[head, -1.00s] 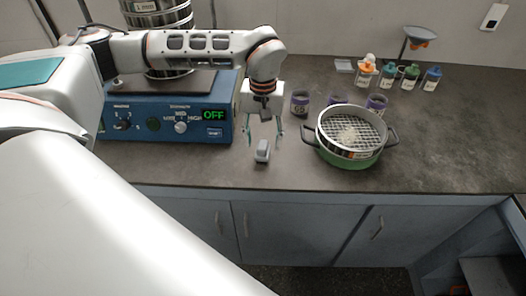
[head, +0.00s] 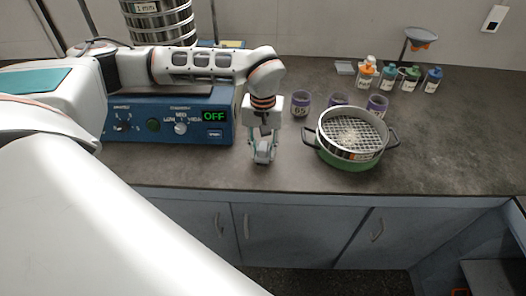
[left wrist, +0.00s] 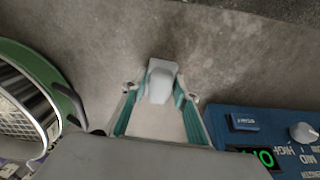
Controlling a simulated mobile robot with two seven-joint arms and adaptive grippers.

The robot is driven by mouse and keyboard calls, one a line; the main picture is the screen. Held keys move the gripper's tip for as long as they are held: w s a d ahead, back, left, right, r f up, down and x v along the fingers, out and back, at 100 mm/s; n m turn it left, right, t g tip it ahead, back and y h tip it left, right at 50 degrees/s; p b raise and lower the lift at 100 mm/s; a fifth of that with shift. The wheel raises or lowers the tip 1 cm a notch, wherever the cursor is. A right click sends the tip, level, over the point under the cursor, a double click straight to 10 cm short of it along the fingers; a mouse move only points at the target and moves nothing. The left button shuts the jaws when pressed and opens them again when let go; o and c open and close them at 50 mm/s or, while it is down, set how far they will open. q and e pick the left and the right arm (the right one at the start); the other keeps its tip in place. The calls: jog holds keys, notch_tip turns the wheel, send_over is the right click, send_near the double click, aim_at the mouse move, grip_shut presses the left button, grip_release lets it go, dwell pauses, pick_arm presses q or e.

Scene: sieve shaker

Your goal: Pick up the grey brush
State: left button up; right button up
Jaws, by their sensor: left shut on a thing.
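The grey brush (head: 262,154) is on the counter in front of the shaker's right end. It is small and light grey, partly covered by the fingers in the head view. My left gripper (head: 263,150) points down at it from above, its fingers on either side. In the left wrist view the brush (left wrist: 161,83) sits between the teal fingertips (left wrist: 160,97), which are shut on it. It appears to be at counter level; whether it still touches the counter I cannot tell. My right gripper is not in view.
The blue shaker (head: 165,118) reading OFF stands at left, close to the gripper. A green pan (head: 347,160) with a sieve (head: 352,132) stands at right. Purple-banded jars (head: 301,103) and several small bottles (head: 388,75) are behind. The front right counter (head: 450,150) is clear.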

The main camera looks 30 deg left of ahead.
aim_at(263, 146)
pick_arm(q)
jog(key=shift+r, duration=0.1)
notch_tip(263, 146, up, 20)
jog(key=p, duration=0.2)
dwell(0.3)
